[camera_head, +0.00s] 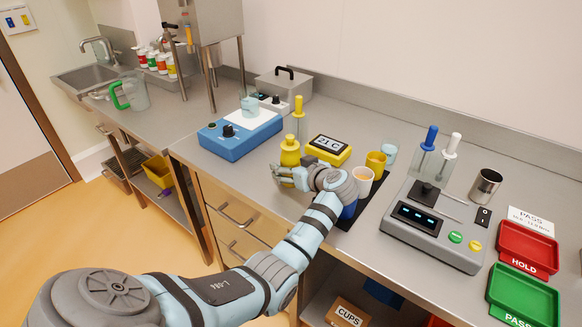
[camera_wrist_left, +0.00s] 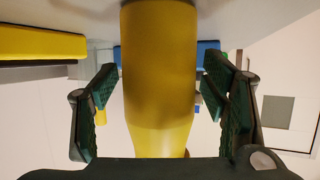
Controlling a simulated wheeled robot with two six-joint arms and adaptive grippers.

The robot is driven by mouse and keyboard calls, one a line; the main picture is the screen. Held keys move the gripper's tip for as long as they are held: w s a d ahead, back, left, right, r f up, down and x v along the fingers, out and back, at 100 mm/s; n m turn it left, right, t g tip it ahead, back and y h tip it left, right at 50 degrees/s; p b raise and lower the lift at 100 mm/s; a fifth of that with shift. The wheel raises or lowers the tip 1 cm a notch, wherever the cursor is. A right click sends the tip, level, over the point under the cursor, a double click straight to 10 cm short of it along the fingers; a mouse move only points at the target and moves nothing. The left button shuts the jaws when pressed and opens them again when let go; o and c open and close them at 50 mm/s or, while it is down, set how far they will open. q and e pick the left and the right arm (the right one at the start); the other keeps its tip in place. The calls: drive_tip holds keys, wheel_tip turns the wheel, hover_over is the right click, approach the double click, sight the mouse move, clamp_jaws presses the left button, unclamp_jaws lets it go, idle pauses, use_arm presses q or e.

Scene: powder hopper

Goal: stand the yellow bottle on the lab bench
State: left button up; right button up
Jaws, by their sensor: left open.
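The yellow bottle (camera_head: 290,152) is upright at the front part of the lab bench (camera_head: 262,183) in the head view. Its lower part is hidden behind my left gripper (camera_head: 284,176). In the left wrist view the yellow bottle (camera_wrist_left: 160,75) fills the middle, between the two dark green finger pads of my left gripper (camera_wrist_left: 160,95). The fingers are open, with narrow gaps on both sides of the bottle. The bottle's base is not clearly seen. My right gripper is in neither view.
A blue stirrer (camera_head: 240,132) stands behind and left of the bottle. A yellow display block (camera_head: 328,150) and several cups, including a white one (camera_head: 363,180), stand to the right. A grey scale-like device (camera_head: 432,228) is further right. Bench is clear left of the bottle.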

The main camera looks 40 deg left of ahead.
use_arm(q)
drive_tip(key=p+v, duration=0.2)
drive_tip(key=v, duration=1)
drive_tip(key=shift+s+f, duration=0.1)
drive_tip(key=shift+s, duration=0.05)
